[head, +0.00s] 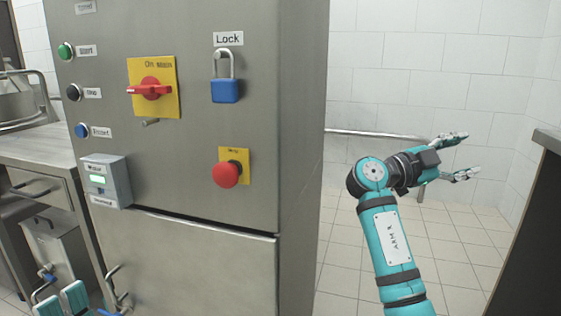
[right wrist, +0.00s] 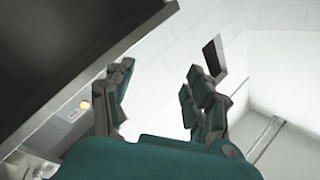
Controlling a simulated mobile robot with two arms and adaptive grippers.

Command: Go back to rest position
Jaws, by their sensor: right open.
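My right gripper (head: 462,158) is at the right in the head view, held out to the right of the steel cabinet, with its fingers spread and nothing between them. In the right wrist view its two fingers (right wrist: 155,100) stand apart, with only wall behind the gap.
A steel cabinet (head: 190,240) fills the middle-left, with a red rotary switch (head: 150,89), a blue padlock (head: 225,90) and a red emergency button (head: 226,175). A steel counter (head: 40,147) stands left. A dark-sided unit (head: 535,220) stands at the right edge. Tiled floor between is clear.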

